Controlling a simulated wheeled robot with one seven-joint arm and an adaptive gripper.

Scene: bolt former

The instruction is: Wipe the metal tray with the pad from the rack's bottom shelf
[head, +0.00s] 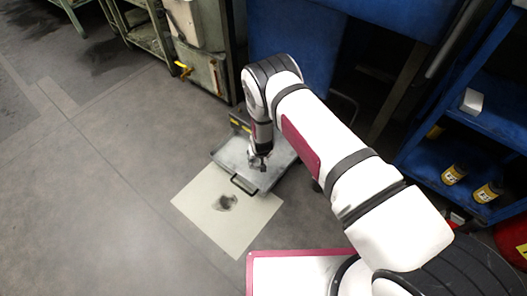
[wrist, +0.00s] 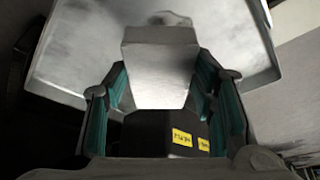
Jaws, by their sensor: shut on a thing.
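The metal tray (head: 231,157) lies on the floor, with a dark handle (head: 243,185) at its near edge. My gripper (head: 259,162) is over the tray, pointing down. In the wrist view my gripper (wrist: 160,88) is shut on a pale grey block, which looks like the pad (wrist: 160,72), held between the teal-lined fingers. The tray (wrist: 85,50) shows behind the pad in that view, with a dark smudge near the top. I cannot tell whether the pad touches the tray. The pad is not distinct in the head view.
A pale sheet (head: 205,205) with a dark stain lies before the tray. A dark box with yellow labels (wrist: 165,132) is close to the gripper. Floor at left is clear.

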